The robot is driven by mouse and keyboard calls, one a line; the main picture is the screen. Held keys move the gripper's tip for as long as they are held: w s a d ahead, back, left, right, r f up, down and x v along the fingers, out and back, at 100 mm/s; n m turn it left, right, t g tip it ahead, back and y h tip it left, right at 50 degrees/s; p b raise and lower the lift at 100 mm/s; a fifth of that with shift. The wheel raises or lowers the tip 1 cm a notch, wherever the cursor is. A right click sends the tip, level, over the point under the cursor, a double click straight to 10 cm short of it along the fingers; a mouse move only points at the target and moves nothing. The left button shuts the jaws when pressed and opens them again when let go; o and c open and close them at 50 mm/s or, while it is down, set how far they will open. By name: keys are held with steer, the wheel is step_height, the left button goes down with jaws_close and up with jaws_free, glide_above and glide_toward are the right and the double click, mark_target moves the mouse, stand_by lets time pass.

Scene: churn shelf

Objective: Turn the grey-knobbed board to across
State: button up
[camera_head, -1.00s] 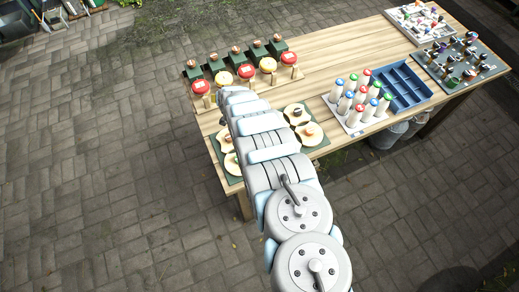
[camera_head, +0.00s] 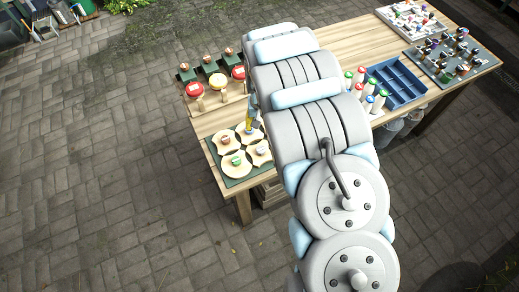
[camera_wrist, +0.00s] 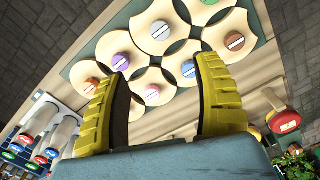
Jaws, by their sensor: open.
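Several pale wooden boards with scooped edges and round, white-slotted knobs sit on a green base (camera_head: 241,182) at the table's left end. In the head view my arm hides some boards.
Red and yellow round-topped pieces (camera_head: 217,83) stand behind the boards. Bottles with coloured caps (camera_head: 368,101), a blue divided tray (camera_head: 397,84) and a dark board of small pieces (camera_head: 452,58) are on the right. Bare tabletop (camera_head: 345,38) shows at the back.

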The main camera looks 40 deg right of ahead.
mark_target(261, 149)
steer(key=shift+f+b, duration=1.1)
steer(key=shift+f, duration=7.55)
jaws_close()
